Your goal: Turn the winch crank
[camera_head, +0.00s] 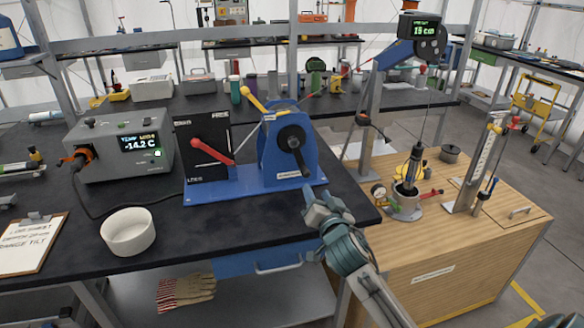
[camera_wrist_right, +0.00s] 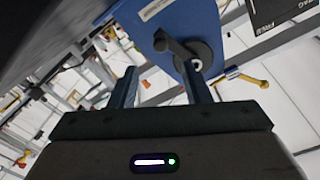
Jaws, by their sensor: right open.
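The blue winch (camera_head: 270,160) stands on a blue base plate on the black bench. Its black crank (camera_head: 293,140), with a round hub and short arm, is on the side facing me. A yellow lever (camera_head: 254,98) rises from its top. My right gripper (camera_head: 318,203) is open and empty, below and slightly right of the crank, apart from it. In the right wrist view the crank (camera_wrist_right: 180,47) shows just beyond the open fingers (camera_wrist_right: 160,80), nearer the right finger, with nothing between them. My left gripper is out of view.
A black panel with a red lever (camera_head: 212,151) stands left of the winch. A white bowl (camera_head: 128,232), a grey display box (camera_head: 120,150) and a clipboard (camera_head: 30,243) are farther left. A wooden cabinet (camera_head: 430,270) with gauge equipment stands to the right.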

